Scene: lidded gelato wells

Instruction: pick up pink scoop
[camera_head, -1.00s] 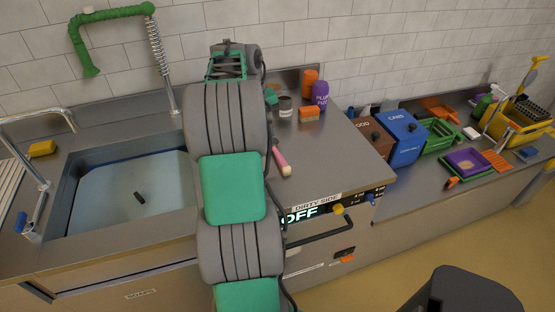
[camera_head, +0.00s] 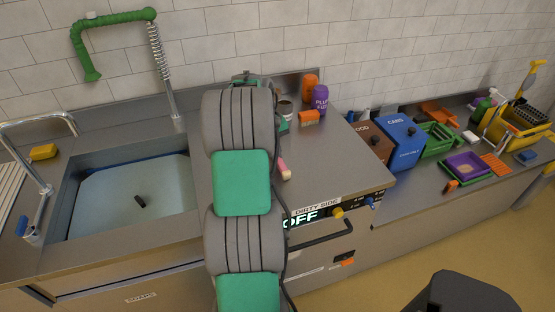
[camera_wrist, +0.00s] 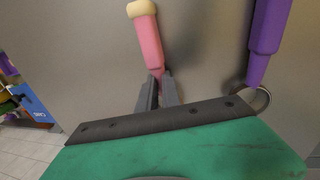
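The pink scoop has a pink handle with a cream end cap. In the wrist view the pink scoop (camera_wrist: 149,40) runs from top centre down to my gripper (camera_wrist: 160,88). The two dark fingers sit close together, shut around its narrow neck; the scoop's head is hidden by my gripper. In the head view the pink scoop (camera_head: 285,171) shows beside my arm over the steel counter, its other part covered. My gripper's fingers are hidden behind my arm there. I cannot tell whether the scoop touches the counter.
A purple handle (camera_wrist: 268,35) with a metal ring lies right of my gripper. A sink (camera_head: 75,190) is left. A purple bottle (camera_head: 320,99), orange bottle (camera_head: 309,84), orange block (camera_head: 308,118) and cup stand behind. Brown and blue boxes (camera_head: 402,140) stand right.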

